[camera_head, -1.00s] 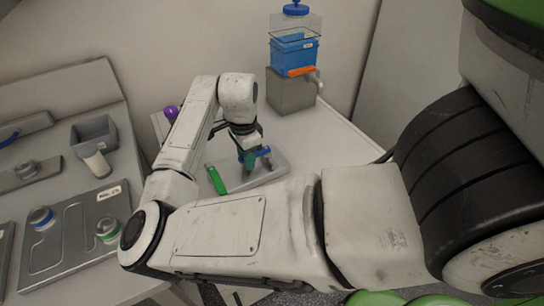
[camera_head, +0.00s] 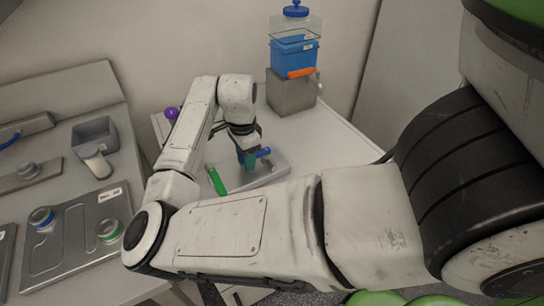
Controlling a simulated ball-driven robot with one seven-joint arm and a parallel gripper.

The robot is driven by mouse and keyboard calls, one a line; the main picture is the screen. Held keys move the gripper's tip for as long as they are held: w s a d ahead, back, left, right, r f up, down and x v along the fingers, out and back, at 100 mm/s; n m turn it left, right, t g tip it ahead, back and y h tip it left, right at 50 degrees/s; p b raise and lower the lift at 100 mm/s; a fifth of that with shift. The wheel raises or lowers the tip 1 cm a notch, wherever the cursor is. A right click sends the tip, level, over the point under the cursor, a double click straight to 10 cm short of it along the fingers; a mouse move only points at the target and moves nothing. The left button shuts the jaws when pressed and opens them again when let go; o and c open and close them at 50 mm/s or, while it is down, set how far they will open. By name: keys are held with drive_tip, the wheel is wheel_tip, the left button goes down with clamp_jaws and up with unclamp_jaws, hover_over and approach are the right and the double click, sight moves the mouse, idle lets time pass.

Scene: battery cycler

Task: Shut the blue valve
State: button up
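The blue valve handle (camera_head: 264,152) is on a grey plate (camera_head: 276,170) on the white bench, partly hidden behind my gripper. A green valve handle (camera_head: 216,181) is on the same plate to its left. My gripper (camera_head: 247,158) points down at the blue valve, with its fingers at or very near the handle. I cannot tell whether the fingers touch the handle or how far apart they are. My forearm hides part of the plate.
A blue container (camera_head: 294,55) with an orange handle (camera_head: 301,72) stands on a grey block (camera_head: 291,92) at the back. A purple knob (camera_head: 171,113) is behind my arm. At left, a grey tray (camera_head: 76,256) carries blue and green-ringed parts. The bench right of the plate is clear.

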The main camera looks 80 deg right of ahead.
drive_tip(key=shift+w+d+r+p, duration=0.1)
drive_tip(key=shift+d+r+p, duration=0.05)
drive_tip(key=shift+r+p, duration=3.55)
drive_tip(key=shift+r+b, duration=0.25)
drive_tip(key=shift+b, duration=0.1)
